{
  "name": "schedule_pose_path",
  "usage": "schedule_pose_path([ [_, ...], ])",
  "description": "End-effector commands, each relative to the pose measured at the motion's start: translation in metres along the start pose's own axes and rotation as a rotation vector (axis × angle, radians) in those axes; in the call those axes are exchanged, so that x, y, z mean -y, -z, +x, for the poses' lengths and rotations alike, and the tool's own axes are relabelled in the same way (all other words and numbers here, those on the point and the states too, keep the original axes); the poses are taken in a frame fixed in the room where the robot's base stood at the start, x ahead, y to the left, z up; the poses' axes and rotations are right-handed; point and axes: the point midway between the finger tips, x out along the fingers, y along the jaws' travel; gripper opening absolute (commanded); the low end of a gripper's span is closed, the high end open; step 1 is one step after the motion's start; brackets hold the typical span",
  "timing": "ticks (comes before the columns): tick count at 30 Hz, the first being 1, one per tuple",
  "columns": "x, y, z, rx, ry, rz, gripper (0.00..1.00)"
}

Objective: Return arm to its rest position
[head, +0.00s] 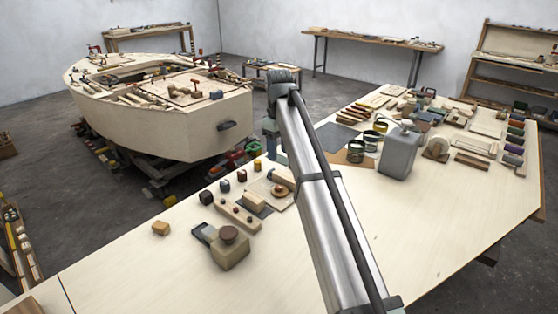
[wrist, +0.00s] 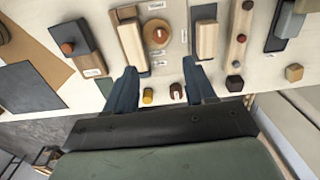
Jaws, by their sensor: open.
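My arm reaches from the bottom of the head view up over the workbench (head: 440,215). My gripper (head: 272,140) hangs at its far end above the bench's far edge, partly hidden behind my arm. In the wrist view my gripper (wrist: 160,78) shows two blue fingers spread apart with nothing between them. Past the fingertips, wooden blocks (wrist: 131,40) and a round wooden piece with an orange knob (wrist: 157,33) lie on the bench. Two small cylinders, one yellow (wrist: 148,96) and one dark red (wrist: 176,91), show between the fingers.
A plywood boat hull (head: 190,130) stands beyond the bench at left. On the bench, a grey canister (head: 399,150) and several tins stand right of my arm; a squat wooden container (head: 230,247) and small blocks lie left. The bench's front right is bare.

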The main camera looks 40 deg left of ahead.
Motion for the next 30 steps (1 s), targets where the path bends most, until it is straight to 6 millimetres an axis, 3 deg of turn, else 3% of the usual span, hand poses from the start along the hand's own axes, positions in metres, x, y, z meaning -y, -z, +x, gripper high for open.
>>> schedule_pose_path([
  [6,0.000,0.000,-0.010,0.000,0.000,0.000,0.55],
  [24,-0.001,-0.001,-0.010,-0.002,0.000,0.002,0.55],
  [27,-0.010,-0.006,-0.009,-0.020,0.005,0.014,0.55],
  [30,-0.032,-0.019,-0.007,-0.064,0.014,0.045,0.55],
])
